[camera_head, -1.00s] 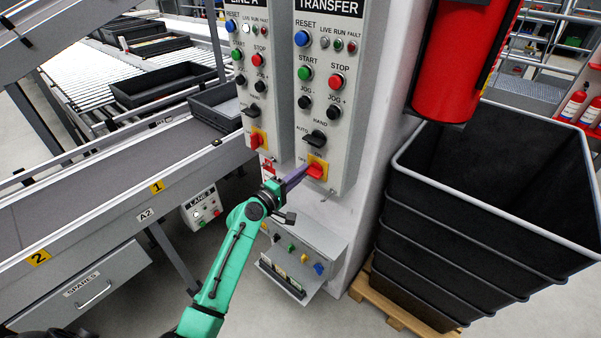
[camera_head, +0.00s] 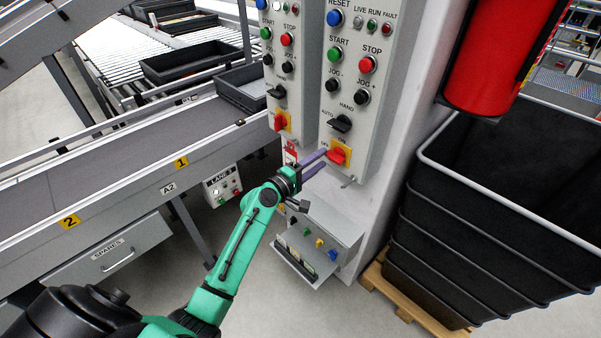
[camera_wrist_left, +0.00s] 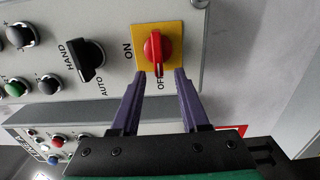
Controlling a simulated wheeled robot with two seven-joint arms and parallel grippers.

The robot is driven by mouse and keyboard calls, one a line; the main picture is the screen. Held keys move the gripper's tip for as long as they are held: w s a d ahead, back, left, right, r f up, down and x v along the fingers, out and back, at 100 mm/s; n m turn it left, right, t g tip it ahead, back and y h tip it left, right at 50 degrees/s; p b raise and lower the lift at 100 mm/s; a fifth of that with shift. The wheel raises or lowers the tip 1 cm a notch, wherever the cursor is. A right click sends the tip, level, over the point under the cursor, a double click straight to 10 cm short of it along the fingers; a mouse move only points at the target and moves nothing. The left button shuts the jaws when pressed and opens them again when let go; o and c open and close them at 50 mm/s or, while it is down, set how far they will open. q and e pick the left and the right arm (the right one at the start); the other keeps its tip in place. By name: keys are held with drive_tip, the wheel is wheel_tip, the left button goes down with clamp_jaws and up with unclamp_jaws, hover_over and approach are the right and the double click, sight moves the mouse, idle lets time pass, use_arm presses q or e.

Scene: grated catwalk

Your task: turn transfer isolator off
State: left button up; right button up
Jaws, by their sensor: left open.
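The transfer isolator (camera_head: 338,156) is a red knob on a yellow plate, low on the grey TRANSFER panel (camera_head: 373,110). My right gripper is not in view.
Left of it is the LINE A panel with its own red isolator (camera_head: 280,121). Black stacked bins (camera_head: 440,215) and a red cylinder (camera_head: 500,55) stand right; a conveyor (camera_head: 110,165) runs left.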

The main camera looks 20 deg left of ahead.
use_arm(q)
drive_tip(key=b+v, duration=0.3)
drive_tip(key=v, duration=0.9)
drive_tip(key=shift+s, duration=0.35)
drive_tip(key=shift+a, duration=0.1)
drive_tip(key=s+a+f+m+g+y, duration=0.1)
drive_tip(key=s+f+g+y, duration=0.15)
drive_tip(key=f, duration=0.85)
drive_tip(key=s+a+f+m+g+y, duration=0.1)
drive_tip(key=s+a+f+m+g, duration=0.15)
drive_tip(key=f, duration=0.85)
drive_tip(key=s+a+f+m+g+y, duration=0.1)
drive_tip(key=s+f+g+y, duration=0.15)
drive_tip(key=f, duration=0.85)
drive_tip(key=s+f+m+g, duration=0.2)
drive_tip(key=s+f+m, duration=0.2)
drive_tip(key=s, duration=0.6)
drive_tip(key=s+d+f+m+g, duration=0.1)
drive_tip(key=s+f+m+g, duration=0.2)
drive_tip(key=s+f, duration=0.6)
drive_tip(key=s+d+f+m+g, duration=0.1)
drive_tip(key=s+f+m+g, duration=0.2)
drive_tip(key=s, duration=0.8)
wheel_tip(320, 180, down, 4)
drive_tip(key=shift+d+r+m+y, duration=0.15)
drive_tip(key=shift+m+y, duration=0.25)
drive_tip(key=shift+m, duration=0.55)
